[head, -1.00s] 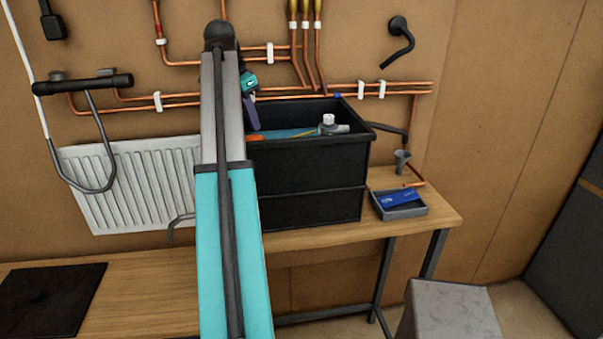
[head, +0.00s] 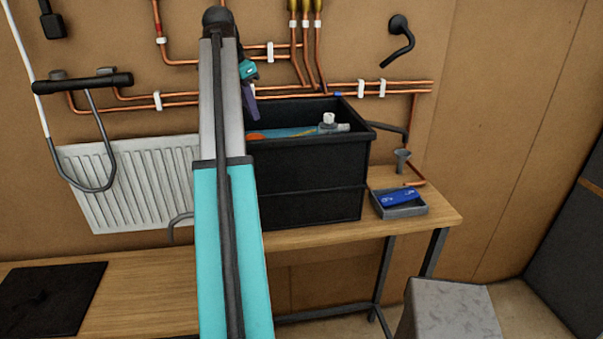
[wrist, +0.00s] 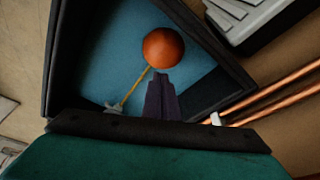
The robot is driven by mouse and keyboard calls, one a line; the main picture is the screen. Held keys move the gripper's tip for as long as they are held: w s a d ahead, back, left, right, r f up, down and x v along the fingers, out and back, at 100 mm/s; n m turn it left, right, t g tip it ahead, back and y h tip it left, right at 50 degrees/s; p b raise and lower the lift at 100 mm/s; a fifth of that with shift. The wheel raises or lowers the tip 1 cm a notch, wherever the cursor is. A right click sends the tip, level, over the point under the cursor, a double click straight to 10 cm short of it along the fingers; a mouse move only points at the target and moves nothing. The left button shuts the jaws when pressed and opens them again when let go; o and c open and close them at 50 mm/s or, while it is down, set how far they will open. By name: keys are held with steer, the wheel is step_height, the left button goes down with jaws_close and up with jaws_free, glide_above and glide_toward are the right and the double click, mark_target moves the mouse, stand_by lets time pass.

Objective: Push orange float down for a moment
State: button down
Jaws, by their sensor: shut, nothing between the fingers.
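The orange float (wrist: 163,48) is a ball on a thin brass rod (wrist: 134,90) inside a black tank (head: 312,165) with blue water. In the head view, only a sliver of the float (head: 255,137) shows above the tank's rim, partly hidden by my arm. My gripper (wrist: 161,74) is shut and empty, its dark fingers pointing into the tank. In the wrist view, the fingertips appear just below the ball's edge. In the head view, my gripper (head: 254,122) hangs above the float, apparently clear of it.
A white-capped valve (head: 329,123) sits at the tank's right end. Copper pipes (head: 310,92) run along the wall close behind the tank. A grey tray (head: 405,210) with a blue packet (head: 398,197) stands right of it. A white radiator (head: 135,190) is at left.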

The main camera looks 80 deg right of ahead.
steer(key=shift+r, duration=0.95)
